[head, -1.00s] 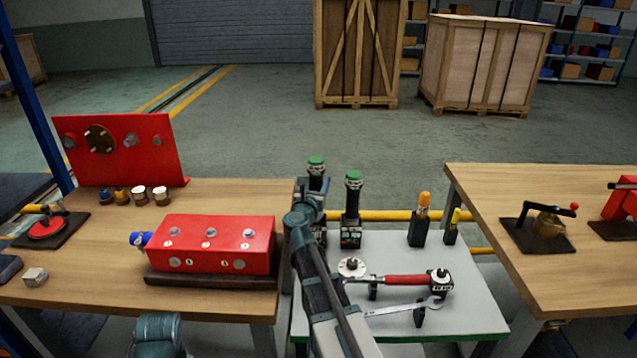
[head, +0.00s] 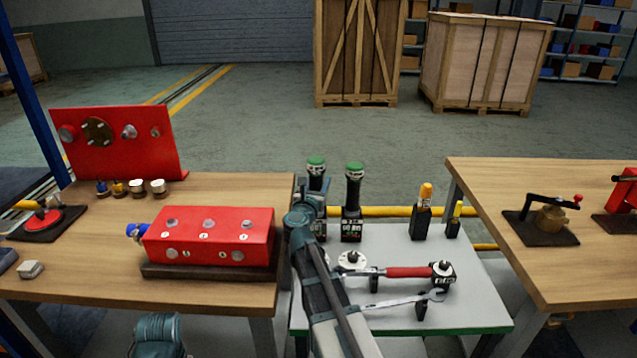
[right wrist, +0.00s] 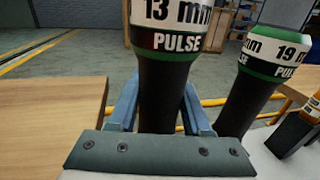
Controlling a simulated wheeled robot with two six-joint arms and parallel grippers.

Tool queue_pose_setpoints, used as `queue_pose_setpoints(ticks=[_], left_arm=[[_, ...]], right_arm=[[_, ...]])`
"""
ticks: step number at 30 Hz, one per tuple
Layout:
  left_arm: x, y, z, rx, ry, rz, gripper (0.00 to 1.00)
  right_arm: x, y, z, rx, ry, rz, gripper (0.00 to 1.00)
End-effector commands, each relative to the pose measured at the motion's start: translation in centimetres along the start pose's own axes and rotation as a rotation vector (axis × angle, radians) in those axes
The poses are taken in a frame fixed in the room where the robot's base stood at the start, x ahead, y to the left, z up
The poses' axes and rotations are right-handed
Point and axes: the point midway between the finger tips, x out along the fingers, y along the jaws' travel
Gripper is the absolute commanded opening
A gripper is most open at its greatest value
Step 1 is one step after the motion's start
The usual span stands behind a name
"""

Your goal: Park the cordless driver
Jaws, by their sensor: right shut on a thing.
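The 13 mm cordless driver (head: 316,178), dark with a green cap and white label band, stands upright at the back left of the grey tool table (head: 470,270). My right gripper (right wrist: 160,100) is shut on its dark handle, a finger on each side, in the right wrist view. In the head view my right arm covers part of the gripper and driver, so I cannot tell whether the driver's foot touches the table. A similar 19 mm driver (head: 353,195) stands upright just to its right. My left gripper is not in view.
A red-handled torque wrench (head: 408,272) and a spanner (head: 400,301) lie on holders at the front of the tool table. Orange-topped tools (head: 423,212) stand at its back right. A red engine block (head: 208,238) is on the left bench.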

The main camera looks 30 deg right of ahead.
Motion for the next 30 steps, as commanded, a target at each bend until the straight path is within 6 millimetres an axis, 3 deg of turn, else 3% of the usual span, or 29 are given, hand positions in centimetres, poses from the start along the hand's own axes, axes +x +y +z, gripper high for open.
queue_pose_setpoints(ticks=[30], left_arm=[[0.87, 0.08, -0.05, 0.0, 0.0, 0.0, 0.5]], right_arm=[[0.01, 0.01, -0.87, -0.001, -0.001, 0.0, 0.0]])
